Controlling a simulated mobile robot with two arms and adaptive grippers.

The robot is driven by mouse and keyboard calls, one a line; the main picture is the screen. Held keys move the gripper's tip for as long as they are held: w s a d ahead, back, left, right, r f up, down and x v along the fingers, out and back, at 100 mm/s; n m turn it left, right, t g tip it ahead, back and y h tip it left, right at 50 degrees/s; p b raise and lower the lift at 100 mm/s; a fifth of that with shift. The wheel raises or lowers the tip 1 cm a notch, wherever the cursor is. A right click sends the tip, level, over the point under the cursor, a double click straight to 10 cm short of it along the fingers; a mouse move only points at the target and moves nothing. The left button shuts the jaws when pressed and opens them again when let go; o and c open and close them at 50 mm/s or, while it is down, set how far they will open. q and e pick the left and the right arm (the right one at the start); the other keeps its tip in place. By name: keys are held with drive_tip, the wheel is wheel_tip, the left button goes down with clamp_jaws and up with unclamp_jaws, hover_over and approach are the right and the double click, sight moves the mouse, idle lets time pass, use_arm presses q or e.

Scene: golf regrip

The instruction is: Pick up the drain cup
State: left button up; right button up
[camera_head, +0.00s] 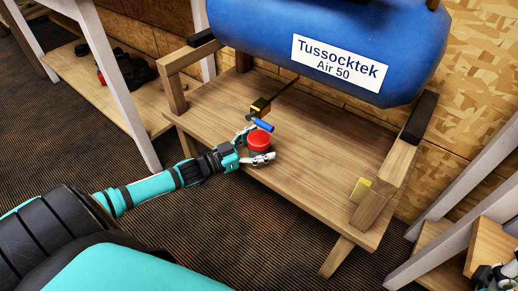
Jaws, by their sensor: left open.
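The drain cup (259,141) appears to be the small cup with a red top, standing on the wooden platform (320,168) under the blue tank. My left gripper (256,145) reaches in from the left, with one finger behind the cup and one in front of it. It is open around the cup; I cannot tell whether either finger touches it. The fingers hide part of the cup's side. A valve with a blue handle (263,124) sits just above and behind the cup.
The blue tank (330,45) overhangs the platform, with a thin pipe running down to the valve. Grey bench legs (125,100) stand at left. The platform's middle is clear.

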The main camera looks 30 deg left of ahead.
use_arm(q)
drive_tip(key=shift+c, duration=0.2)
drive_tip(key=c, duration=1.2)
drive_tip(key=shift+r, duration=0.1)
